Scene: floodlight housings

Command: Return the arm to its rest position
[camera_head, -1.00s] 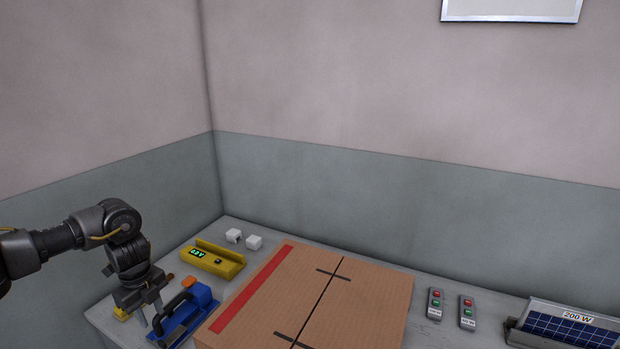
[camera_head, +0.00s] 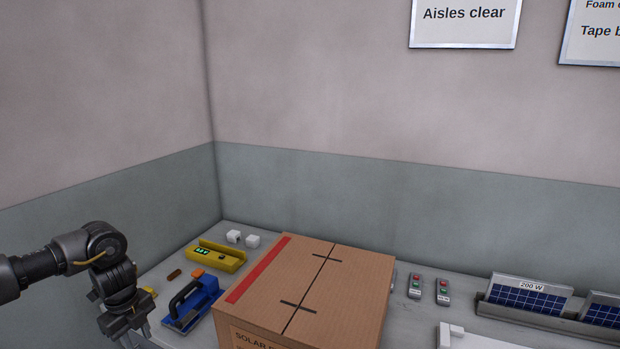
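My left arm comes in from the left, and its gripper (camera_head: 135,335) hangs low near the table's left edge. Its fingers point down and look apart, with nothing visible between them; the tips are close to the bottom of the view. It is left of the blue tool with a dark handle (camera_head: 198,300), apart from it. My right gripper is not in view.
A closed cardboard box (camera_head: 335,285) with a red stripe and black lines fills the table's middle. Behind are a yellow device (camera_head: 222,257) and white cubes (camera_head: 252,240). Right are two button boxes (camera_head: 442,291) and solar panels (camera_head: 530,296) in a rack.

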